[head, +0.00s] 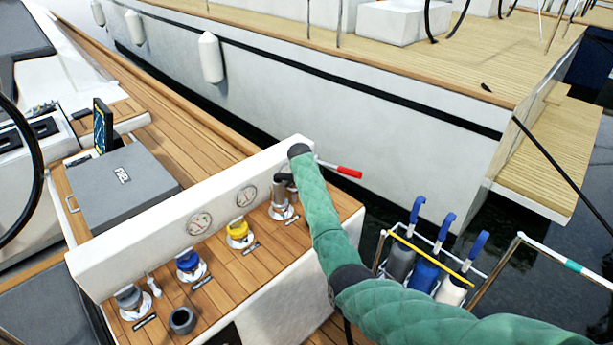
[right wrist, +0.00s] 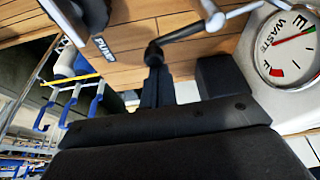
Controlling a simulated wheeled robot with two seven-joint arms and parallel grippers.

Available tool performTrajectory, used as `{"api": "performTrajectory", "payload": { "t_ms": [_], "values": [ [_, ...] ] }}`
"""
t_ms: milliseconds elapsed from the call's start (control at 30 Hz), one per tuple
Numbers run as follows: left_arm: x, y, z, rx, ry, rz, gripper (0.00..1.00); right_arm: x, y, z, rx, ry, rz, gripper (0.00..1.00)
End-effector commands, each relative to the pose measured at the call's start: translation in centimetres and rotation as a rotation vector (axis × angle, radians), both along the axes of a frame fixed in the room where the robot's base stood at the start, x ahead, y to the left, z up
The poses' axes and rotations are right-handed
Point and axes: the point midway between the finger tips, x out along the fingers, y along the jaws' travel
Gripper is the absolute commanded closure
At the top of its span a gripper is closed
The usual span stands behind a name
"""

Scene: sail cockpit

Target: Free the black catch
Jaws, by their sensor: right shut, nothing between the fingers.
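My right gripper (head: 286,180) is shut and empty at the far end of the wooden console top. In the right wrist view its black fingers (right wrist: 156,82) point toward a metal lever (right wrist: 195,30) with a dark end. The fingertips overlap that end, and I cannot tell whether they touch it. A dark fitting on a metal base (head: 282,211) is below the gripper in the head view, partly hidden by it. In the right wrist view a black part (right wrist: 92,12) stands by a plate with white lettering. I cannot tell for certain which dark part is the catch. My left gripper is out of view.
Yellow (head: 238,228), blue (head: 187,261) and grey (head: 128,296) fittings line the console. A white panel (head: 150,235) with two gauges stands behind them; the WASTE gauge (right wrist: 283,45) is near my fingers. A red handle (head: 349,172) and a rack of blue-handled items (head: 425,272) are right.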

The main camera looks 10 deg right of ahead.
Motion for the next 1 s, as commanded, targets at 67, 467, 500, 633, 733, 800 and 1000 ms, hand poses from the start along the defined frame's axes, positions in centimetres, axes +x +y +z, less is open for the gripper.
{"api": "performTrajectory", "payload": {
  "t_ms": [67, 467, 500, 633, 733, 800, 1000],
  "values": [
    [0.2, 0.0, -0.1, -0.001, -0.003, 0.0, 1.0, 0.1, 0.1, 0.0, 0.0, -0.001, 0.001, 1.0],
    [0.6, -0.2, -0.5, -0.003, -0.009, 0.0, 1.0, 1.1, 1.1, 0.0, 0.0, 0.0, 0.002, 1.0],
    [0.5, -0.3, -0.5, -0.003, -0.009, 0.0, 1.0, 1.2, 1.1, 0.0, 0.0, 0.0, 0.002, 1.0],
    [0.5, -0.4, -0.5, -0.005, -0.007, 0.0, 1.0, 1.1, 1.1, 0.0, 0.0, 0.0, 0.002, 1.0],
    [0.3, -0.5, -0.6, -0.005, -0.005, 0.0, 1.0, 1.1, 1.1, 0.0, 0.0, 0.0, 0.002, 1.0],
    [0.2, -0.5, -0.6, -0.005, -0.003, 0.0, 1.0, 1.1, 1.1, 0.0, 0.0, 0.0, 0.002, 1.0],
    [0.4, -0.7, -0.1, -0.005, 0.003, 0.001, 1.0, 1.1, 1.1, 0.0, 0.0, 0.0, 0.002, 1.0]
  ]
}}
